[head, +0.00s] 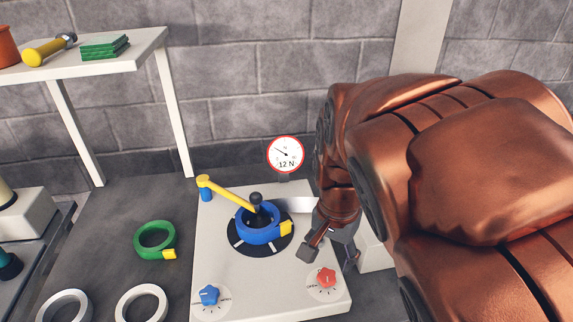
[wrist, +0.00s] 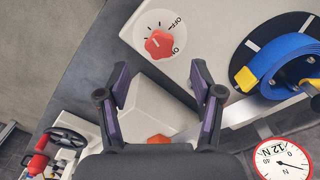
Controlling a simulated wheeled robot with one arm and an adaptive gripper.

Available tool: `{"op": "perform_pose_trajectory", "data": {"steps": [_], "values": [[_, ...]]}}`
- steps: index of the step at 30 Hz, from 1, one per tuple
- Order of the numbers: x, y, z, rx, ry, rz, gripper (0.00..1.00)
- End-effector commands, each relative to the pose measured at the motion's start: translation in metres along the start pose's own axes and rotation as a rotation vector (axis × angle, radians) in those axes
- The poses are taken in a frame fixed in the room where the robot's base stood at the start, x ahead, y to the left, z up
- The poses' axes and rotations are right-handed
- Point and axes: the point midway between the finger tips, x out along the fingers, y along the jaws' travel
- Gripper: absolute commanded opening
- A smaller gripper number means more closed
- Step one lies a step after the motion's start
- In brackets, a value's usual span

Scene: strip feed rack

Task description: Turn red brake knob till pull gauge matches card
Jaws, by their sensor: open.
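The red brake knob (head: 327,277) sits on a white dial at the front right of the light feed plate. In the wrist view the red knob (wrist: 159,44) shows OFF and ON marks beside it. My gripper (head: 330,257) is open just behind and above the knob. In the wrist view its two purple-lined fingers (wrist: 160,68) are apart, with nothing between them and the knob beyond the tips. The red-rimmed pull gauge (head: 286,150) stands behind the plate, its needle pointing up-left; it also shows in the wrist view (wrist: 283,164). "12 N" is printed low on its face; I see no separate card.
A blue coil (head: 257,235) with a yellow end sits on a black disc, beside a yellow lever (head: 226,194). A blue knob (head: 208,295) is front left. A green coil (head: 154,240) and white rings lie left. A white shelf (head: 120,58) stands behind left.

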Motion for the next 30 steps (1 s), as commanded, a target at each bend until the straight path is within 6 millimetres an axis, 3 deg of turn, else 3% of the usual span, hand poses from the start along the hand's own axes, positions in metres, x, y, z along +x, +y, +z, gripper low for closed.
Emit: {"op": "perform_pose_trajectory", "data": {"steps": [24, 30], "values": [[-0.058, -0.001, -0.001, 0.0, 0.003, -0.003, 0.66], [-0.06, 0.0, 0.0, 0.0, 0.001, -0.001, 0.66]]}}
